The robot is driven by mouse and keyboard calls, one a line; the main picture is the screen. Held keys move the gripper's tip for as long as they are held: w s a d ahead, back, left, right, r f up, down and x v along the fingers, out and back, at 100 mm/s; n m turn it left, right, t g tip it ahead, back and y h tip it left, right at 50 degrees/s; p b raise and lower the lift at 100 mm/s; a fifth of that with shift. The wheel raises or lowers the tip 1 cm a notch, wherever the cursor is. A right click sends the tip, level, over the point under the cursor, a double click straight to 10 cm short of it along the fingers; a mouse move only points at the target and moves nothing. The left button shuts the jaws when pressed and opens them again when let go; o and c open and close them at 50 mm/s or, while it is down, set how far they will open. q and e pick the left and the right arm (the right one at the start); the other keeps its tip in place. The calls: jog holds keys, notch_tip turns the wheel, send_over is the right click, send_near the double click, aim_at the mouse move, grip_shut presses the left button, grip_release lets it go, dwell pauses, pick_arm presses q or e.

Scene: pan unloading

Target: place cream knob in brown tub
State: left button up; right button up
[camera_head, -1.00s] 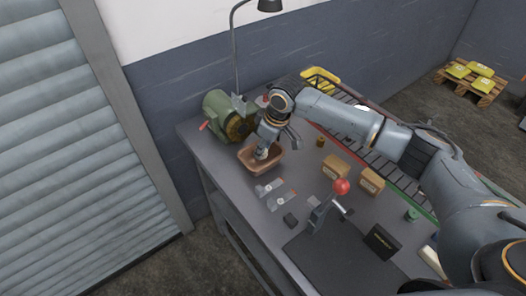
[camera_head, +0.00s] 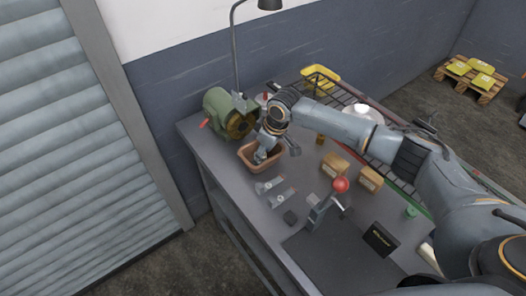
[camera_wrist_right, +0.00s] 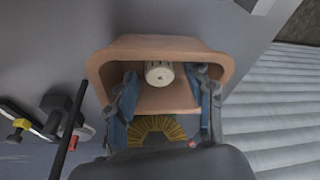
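The brown tub (camera_head: 264,170) stands on the workbench beside the green grinder in the head view. It also fills the middle of the right wrist view (camera_wrist_right: 165,43). The cream knob (camera_wrist_right: 160,74) is inside the tub, seen between my right gripper's fingers. My right gripper (camera_wrist_right: 163,85) is open, with its blue-grey fingers on either side of the knob and a visible gap beside it. In the head view, my right gripper (camera_head: 278,153) is at the tub, and the knob is not visible there. My left gripper is not in view.
A green grinder (camera_head: 226,113) stands close behind the tub. Metal parts (camera_head: 274,192) lie in front of it. Cardboard boxes (camera_head: 335,165), a red-knobbed lever press (camera_head: 318,210) and a black box (camera_head: 381,240) are farther right. A lamp (camera_head: 236,50) rises behind.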

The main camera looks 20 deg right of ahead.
jog(key=shift+r, duration=0.15)
jog(key=b+v, duration=0.2)
jog(key=v, duration=1)
